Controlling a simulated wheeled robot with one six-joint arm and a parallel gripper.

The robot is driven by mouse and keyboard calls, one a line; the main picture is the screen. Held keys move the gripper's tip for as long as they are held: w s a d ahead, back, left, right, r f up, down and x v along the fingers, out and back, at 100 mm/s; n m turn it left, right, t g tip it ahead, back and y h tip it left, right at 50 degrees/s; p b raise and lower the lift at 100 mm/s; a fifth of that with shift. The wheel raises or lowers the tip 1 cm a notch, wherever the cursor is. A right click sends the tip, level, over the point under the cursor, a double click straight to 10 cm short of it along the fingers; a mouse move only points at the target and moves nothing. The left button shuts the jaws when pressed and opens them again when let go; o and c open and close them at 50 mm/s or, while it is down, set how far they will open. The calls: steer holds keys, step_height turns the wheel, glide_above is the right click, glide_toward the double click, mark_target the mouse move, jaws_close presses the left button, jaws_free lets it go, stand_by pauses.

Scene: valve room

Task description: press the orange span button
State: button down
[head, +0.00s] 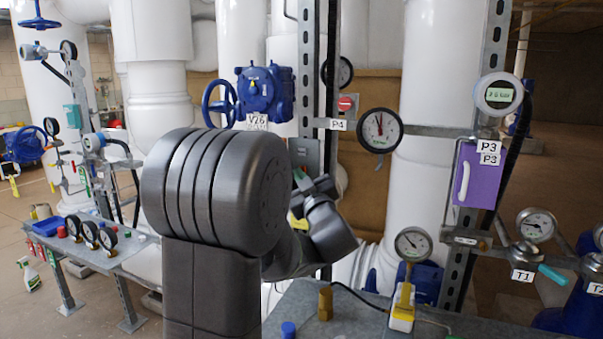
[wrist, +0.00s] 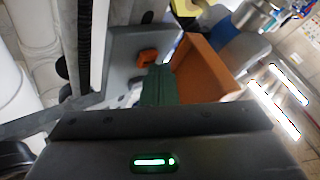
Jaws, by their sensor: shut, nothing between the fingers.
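The orange button (wrist: 148,57) is a small raised block on a grey panel (wrist: 122,62) in the wrist view. My gripper (wrist: 157,72) shows there as green fingers closed together with nothing between them. The fingertips are just below and right of the button in the picture and overlap its lower edge closely. I cannot tell whether they touch it. In the head view, my arm stands in front of a grey box (head: 304,152) on the metal post, and my gripper (head: 300,178) is partly hidden near its lower edge. The button is not clearly visible there.
An orange-brown open-sided panel (wrist: 203,72) stands close right of the fingers in the wrist view. In the head view, a round gauge (head: 380,130) and a purple box (head: 478,176) are to the right. A blue valve (head: 264,93) is above my arm.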

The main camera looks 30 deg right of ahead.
steer(key=shift+s+a, duration=0.4)
steer(key=shift+a, duration=0.05)
steer(key=s+a+b, duration=0.2)
steer(key=s+a, duration=0.1)
steer(key=shift+s+a, duration=0.1)
steer(key=shift+a, duration=0.3)
steer(key=shift+d, duration=0.1)
stand_by(0.6)
steer(key=p, duration=0.1)
steer(key=w+d+p, duration=0.1)
steer(key=p, duration=0.1)
steer(key=shift+w+d+r, duration=0.15)
steer(key=shift+r, duration=0.15)
steer(key=shift+p, duration=0.55)
